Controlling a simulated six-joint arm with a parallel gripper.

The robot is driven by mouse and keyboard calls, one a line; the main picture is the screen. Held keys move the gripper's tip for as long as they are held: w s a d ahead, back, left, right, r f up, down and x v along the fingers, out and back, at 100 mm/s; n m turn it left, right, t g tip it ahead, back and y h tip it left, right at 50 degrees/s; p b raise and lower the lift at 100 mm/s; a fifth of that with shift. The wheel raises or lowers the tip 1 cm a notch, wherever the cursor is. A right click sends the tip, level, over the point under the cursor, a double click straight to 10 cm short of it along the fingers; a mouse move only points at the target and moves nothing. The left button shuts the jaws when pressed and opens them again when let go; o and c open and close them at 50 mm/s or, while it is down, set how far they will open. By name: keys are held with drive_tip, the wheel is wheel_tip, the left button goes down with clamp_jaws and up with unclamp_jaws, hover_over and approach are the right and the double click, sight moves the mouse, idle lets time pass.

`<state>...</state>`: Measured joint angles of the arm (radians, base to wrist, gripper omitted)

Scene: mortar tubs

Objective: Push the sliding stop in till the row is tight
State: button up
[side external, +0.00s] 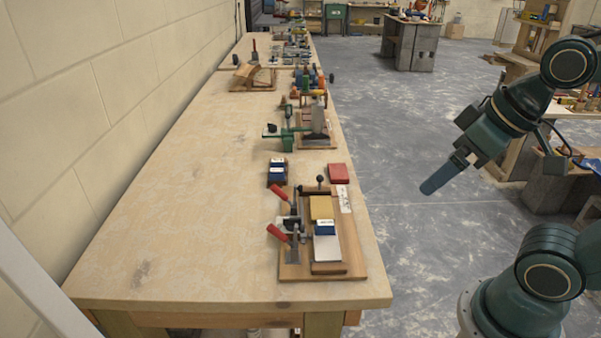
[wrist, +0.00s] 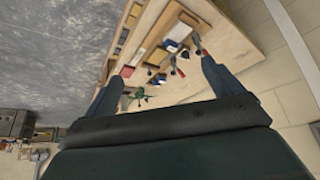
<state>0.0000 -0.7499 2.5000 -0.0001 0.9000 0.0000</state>
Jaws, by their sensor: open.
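A wooden fixture board (side external: 354,268) lies near the front end of the bench. On it is a row of a yellow block (side external: 321,207), a blue block with a white label (side external: 325,229) and a pale grey block (side external: 327,249). A black-knobbed bar (side external: 319,187) at the far end of the row looks like the sliding stop. I cannot tell whether gaps remain in the row. My gripper (side external: 436,181) is off the bench's right side, in the air, well away from the board. In the wrist view my gripper (wrist: 160,70) is open and empty, with the fixture small between and beyond its fingers.
Two red-handled clamps (side external: 279,233) stand left of the row. A red block (side external: 338,173) and a blue block (side external: 277,172) lie beyond the board. A green tool (side external: 288,135) stands further back. The bench (side external: 185,225) is clear on its left side.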

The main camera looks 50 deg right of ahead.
drive_tip(key=shift+w+r, duration=0.1)
drive_tip(key=c, duration=0.7)
drive_tip(key=shift+w+r, duration=0.1)
drive_tip(key=shift+w, duration=0.15)
drive_tip(key=c, duration=0.4)
drive_tip(key=shift+w+d+r, duration=0.1)
drive_tip(key=shift+w+r, duration=0.1)
drive_tip(key=shift+w, duration=0.1)
drive_tip(key=w+d+r+m+g, duration=0.1)
drive_tip(key=w+d+m+g, duration=0.1)
drive_tip(key=w, duration=0.7)
drive_tip(key=w+d+m+g, duration=0.1)
drive_tip(key=w+m, duration=0.1)
drive_tip(key=w, duration=0.6)
drive_tip(key=w+d+f+m+g, duration=0.1)
drive_tip(key=w+d+f, duration=0.2)
drive_tip(key=w+f, duration=0.2)
drive_tip(key=w+d+f+m+g, duration=0.1)
drive_tip(key=w+d+f, duration=0.1)
drive_tip(key=w+f, duration=0.3)
drive_tip(key=w, duration=0.4)
drive_tip(key=shift+w+d+f+m+g, duration=0.3)
drive_tip(key=shift+d+f+m, duration=0.05)
drive_tip(key=shift+d+m, duration=0.05)
drive_tip(key=shift+f, duration=0.15)
